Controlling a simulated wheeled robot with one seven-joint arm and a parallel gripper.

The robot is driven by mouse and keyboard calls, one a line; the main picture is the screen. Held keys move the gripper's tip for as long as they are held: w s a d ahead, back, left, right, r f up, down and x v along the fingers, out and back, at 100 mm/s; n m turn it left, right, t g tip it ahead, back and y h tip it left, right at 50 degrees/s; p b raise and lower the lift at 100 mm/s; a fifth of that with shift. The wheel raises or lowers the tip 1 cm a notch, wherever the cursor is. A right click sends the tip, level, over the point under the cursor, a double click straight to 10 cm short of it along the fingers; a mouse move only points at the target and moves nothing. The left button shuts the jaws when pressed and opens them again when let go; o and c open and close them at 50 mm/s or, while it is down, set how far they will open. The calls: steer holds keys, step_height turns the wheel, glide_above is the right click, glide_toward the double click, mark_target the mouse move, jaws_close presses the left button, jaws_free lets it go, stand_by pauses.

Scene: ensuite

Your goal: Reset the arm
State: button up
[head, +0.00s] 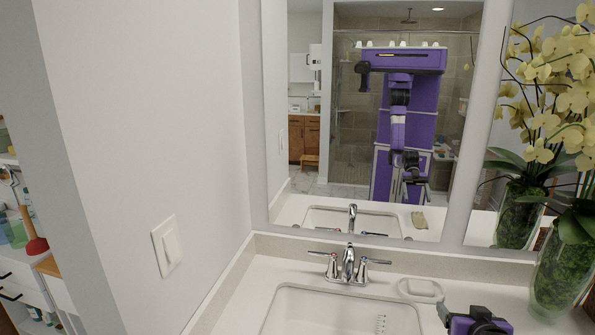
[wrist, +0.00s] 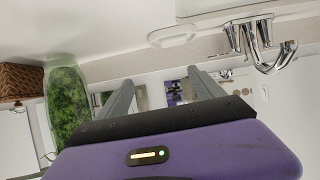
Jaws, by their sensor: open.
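My purple arm (head: 475,320) shows at the bottom right edge of the head view, low over the right side of the counter. Most of it is out of frame there. In the wrist view my gripper (wrist: 160,78) has its two grey fingers spread apart. Nothing is held between them. My purple and black arm is also reflected in the mirror (head: 345,120), hanging in front of my body.
A chrome faucet (head: 348,265) and sink (head: 340,312) lie left of my arm. A white soap dish (head: 420,289) sits just behind it on the counter (head: 480,285). A glass vase (head: 560,270) with yellow orchids stands to the right. A wall (head: 150,110) bounds the left.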

steer(key=s+a+n+t+y+b, duration=0.1)
steer(key=s+a, duration=0.6)
steer(key=s, duration=0.9)
steer(key=s+a+f+n+t+y+b, duration=0.1)
steer(key=s+a, duration=0.7)
steer(key=s, duration=0.8)
steer(key=s+a+f+n+y+b, duration=0.1)
steer(key=s+a, duration=0.6)
steer(key=s, duration=0.8)
steer(key=shift+s+a+t+y+b, duration=0.15)
steer(key=shift+s+t+y+b, duration=0.25)
steer(key=shift+y+b, duration=0.35)
steer(key=shift+f, duration=0.1)
